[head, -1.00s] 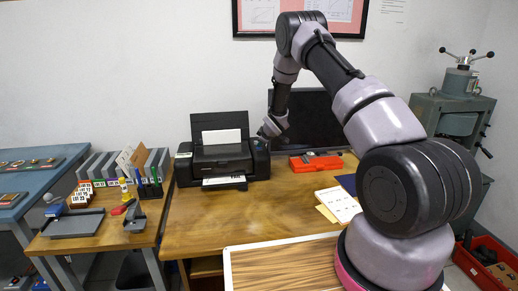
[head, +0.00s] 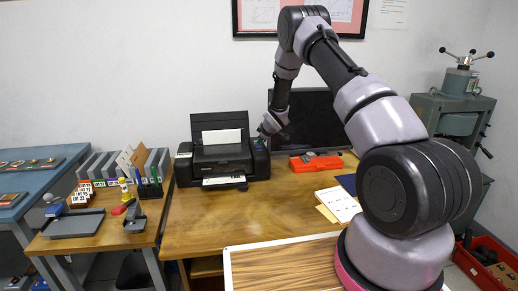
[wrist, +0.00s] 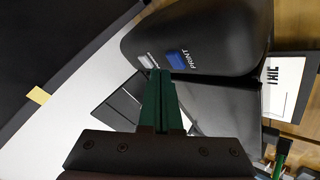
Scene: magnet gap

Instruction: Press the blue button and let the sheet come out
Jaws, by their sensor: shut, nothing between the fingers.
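The black printer (head: 240,161) stands at the back of the wooden table, with a white sheet (head: 221,137) upright in its rear feed. A printed sheet (head: 222,181) lies at its front output; its lettered end also shows in the wrist view (wrist: 284,82). The blue button (wrist: 177,60), beside the word PRINT, is on the printer's dark panel. My gripper (head: 265,132) is at the printer's right end. In the wrist view its green fingers (wrist: 160,73) are shut and empty, with their tips just beside the button. I cannot tell whether they touch the panel.
A dark monitor (head: 312,120) stands behind my gripper. A red case (head: 316,162) lies right of the printer, and papers (head: 338,204) lie nearer the front. A side table (head: 90,246) at left holds trays and files. The table's middle is clear.

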